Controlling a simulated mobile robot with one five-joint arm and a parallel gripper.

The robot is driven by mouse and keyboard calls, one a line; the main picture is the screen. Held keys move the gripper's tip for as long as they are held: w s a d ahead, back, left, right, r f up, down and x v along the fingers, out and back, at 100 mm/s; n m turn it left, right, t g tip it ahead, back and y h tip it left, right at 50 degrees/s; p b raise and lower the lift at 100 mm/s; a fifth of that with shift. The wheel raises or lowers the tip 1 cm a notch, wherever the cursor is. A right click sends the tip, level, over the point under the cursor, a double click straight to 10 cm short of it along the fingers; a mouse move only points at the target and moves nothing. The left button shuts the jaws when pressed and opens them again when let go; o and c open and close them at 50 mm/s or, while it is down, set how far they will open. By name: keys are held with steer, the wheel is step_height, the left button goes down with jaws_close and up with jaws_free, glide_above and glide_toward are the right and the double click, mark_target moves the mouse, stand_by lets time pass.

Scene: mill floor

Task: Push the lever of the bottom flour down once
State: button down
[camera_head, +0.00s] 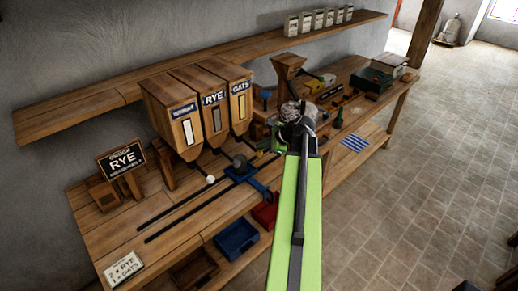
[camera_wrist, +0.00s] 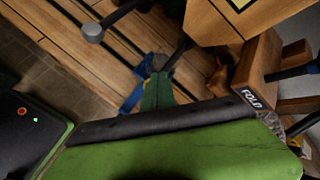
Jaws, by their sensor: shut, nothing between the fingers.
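Three wooden flour bins stand on the bench, labelled WHEAT (camera_head: 163,98), RYE (camera_head: 205,88) and OATS (camera_head: 238,83). A card (camera_head: 124,269) at the bench front reads 2 x RYE over 1 x OATS. A lever with a pale ball knob (camera_head: 210,179) sticks out below the bins; a grey knob (camera_wrist: 93,32) on a dark rod shows in the wrist view. My gripper (camera_head: 276,142) is shut and empty, right of the OATS bin. In the wrist view its green fingers (camera_wrist: 158,92) point toward the rails, apart from the grey knob. My arm hides part of the bench.
A blue carriage (camera_head: 246,174) sits on dark rails. Blue (camera_head: 236,239) and red (camera_head: 265,211) trays lie at the bench front. A wooden block marked FOLD (camera_wrist: 251,82) is close beside my gripper. A DOUGH RYE sign (camera_head: 122,160) stands left.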

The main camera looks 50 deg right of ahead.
steer(key=shift+f+b, duration=1.4)
steer(key=shift+f, duration=0.05)
stand_by(0.9)
steer(key=shift+r, duration=0.1)
stand_by(0.4)
steer(key=shift+r+p, duration=2.95)
steer(key=shift+p, duration=0.1)
step_height(320, 180, up, 5)
steer(key=p, duration=0.5)
